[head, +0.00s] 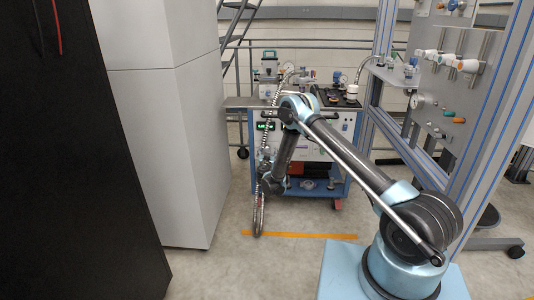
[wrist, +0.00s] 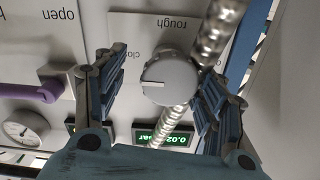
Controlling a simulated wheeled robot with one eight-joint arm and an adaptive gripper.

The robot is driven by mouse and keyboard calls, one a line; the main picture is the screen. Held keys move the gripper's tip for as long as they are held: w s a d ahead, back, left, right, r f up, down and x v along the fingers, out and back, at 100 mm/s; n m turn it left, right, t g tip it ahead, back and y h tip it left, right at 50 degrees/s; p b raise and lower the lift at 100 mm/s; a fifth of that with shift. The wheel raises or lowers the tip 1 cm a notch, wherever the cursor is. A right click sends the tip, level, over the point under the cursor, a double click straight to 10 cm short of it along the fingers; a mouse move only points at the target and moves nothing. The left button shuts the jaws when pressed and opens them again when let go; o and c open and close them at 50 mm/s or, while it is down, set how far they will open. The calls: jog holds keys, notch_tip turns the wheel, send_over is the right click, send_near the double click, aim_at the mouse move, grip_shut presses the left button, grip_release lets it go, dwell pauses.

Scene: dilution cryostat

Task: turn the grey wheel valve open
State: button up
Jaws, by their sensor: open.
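The grey wheel valve (wrist: 169,80) shows in the wrist view as a round knob with a light pointer line on its face, lying roughly level across the picture. It sits on a white panel, below the upside-down word "rough". My gripper (wrist: 163,66) is open, with one finger to the left of the knob and one to the right. The left finger is clear of it; I cannot tell whether the right one touches. In the head view my gripper (head: 268,181) is low before the cart, and the valve cannot be made out.
A ribbed metal hose (wrist: 214,38) runs close beside the knob, near the right finger. A purple handle (wrist: 30,92), a round gauge (wrist: 27,130) and a green display (wrist: 163,137) are nearby. The wheeled cart (head: 338,185) stands between a grey cabinet (head: 165,120) and a blue frame (head: 487,130).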

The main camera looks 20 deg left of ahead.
jog(key=shift+s+a, duration=0.1)
jog(key=shift+a, duration=0.2)
jog(key=shift+a, duration=0.1)
jog(key=c, duration=1.1)
